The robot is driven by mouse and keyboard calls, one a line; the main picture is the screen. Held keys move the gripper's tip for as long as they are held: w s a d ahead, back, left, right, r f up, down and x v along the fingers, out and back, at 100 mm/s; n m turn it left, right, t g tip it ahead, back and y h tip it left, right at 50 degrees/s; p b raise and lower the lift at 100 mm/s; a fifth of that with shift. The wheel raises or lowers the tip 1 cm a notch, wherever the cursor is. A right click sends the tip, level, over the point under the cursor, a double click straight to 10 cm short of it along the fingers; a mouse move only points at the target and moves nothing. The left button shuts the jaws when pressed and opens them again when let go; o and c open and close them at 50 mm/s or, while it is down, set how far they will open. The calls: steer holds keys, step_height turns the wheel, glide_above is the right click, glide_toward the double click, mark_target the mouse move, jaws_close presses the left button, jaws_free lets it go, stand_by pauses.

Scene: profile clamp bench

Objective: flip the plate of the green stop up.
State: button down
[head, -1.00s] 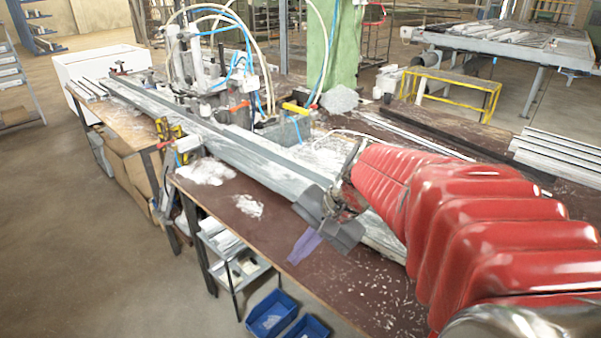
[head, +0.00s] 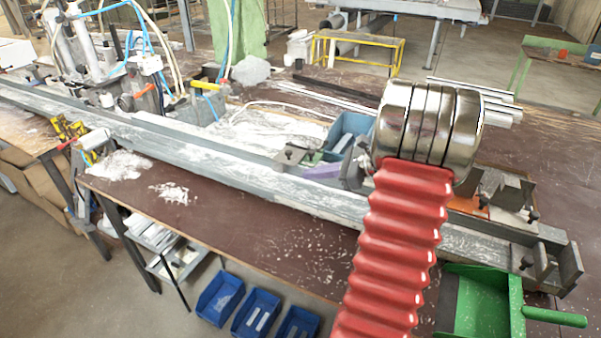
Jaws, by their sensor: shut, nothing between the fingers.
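The green stop (head: 318,157) shows as a small green base on the far side of the long grey profile rail. A grey plate (head: 291,156) with a dark knob sits at its left end and looks low and flat; its exact tilt is hard to tell. My gripper (head: 318,172) is shut and empty, with purple fingertips pointing left. The tips are close in front of the stop and cover part of it; I cannot tell whether they touch. My wrist hides what lies to the right of the stop.
A stop with an orange base (head: 470,207) and upright grey plates stands right of my arm. A green tray with a handle (head: 490,305) is at lower right. Clamps and hoses (head: 140,90) stand at left. The table front is mostly clear.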

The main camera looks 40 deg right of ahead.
steer(key=d+m, duration=0.1)
steer(key=d, duration=0.1)
steer(key=s+d+f+t, duration=0.1)
steer(key=s+d+m+h, duration=0.1)
steer(key=d, duration=0.1)
steer(key=shift+d+f+m+t, duration=0.2)
steer(key=shift+d+m+t, duration=0.1)
steer(key=shift+d, duration=0.05)
steer(key=shift+w+a, duration=0.1)
steer(key=shift+w, duration=0.05)
steer(key=x, duration=1)
steer(key=shift+a, duration=0.15)
